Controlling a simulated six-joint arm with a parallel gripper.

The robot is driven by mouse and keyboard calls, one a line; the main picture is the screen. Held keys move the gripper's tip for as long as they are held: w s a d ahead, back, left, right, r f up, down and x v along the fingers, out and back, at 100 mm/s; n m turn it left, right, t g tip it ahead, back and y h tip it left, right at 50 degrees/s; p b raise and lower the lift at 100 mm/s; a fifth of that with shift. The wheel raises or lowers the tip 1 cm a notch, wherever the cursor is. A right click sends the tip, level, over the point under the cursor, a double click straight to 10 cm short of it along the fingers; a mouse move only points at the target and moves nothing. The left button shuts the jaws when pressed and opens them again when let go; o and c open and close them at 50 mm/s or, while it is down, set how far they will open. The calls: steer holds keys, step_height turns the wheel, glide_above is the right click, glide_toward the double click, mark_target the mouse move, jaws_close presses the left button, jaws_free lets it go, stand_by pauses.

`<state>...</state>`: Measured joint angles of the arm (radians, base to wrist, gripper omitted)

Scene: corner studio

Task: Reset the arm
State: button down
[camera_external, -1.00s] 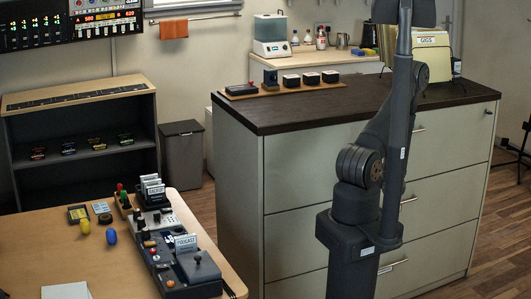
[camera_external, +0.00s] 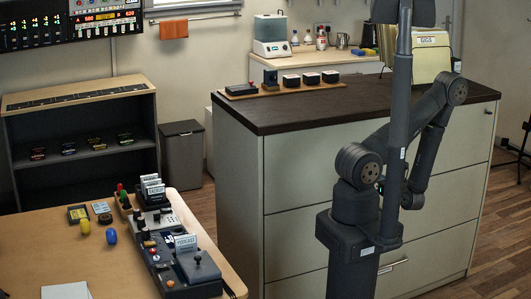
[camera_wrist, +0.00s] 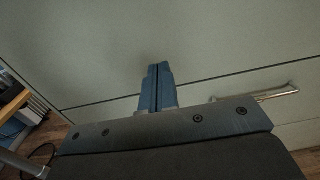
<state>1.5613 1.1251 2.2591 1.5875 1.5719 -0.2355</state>
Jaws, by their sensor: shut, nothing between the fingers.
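My gripper (camera_wrist: 158,72) shows in the wrist view with its two fingers together and nothing between them. It faces the pale front of a drawer cabinet (camera_wrist: 75,55), with a drawer handle (camera_wrist: 270,95) to its right. In the external view my arm is folded beside its column, in front of the cabinet (camera_external: 300,165). The gripper itself is hard to make out there, partly hidden by the column and arm links.
The cabinet has a dark top (camera_external: 380,103) holding a wooden tray (camera_external: 310,88) of small items and a file holder (camera_external: 430,55). A wooden desk (camera_external: 40,245) with control boxes (camera_external: 190,270) stands at the left. A bin (camera_external: 182,155) stands behind. Floor shows at the right.

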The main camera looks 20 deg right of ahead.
steer(key=shift+s, duration=0.35)
steer(key=w, duration=1.3)
steer(key=shift+w, duration=0.2)
stand_by(0.4)
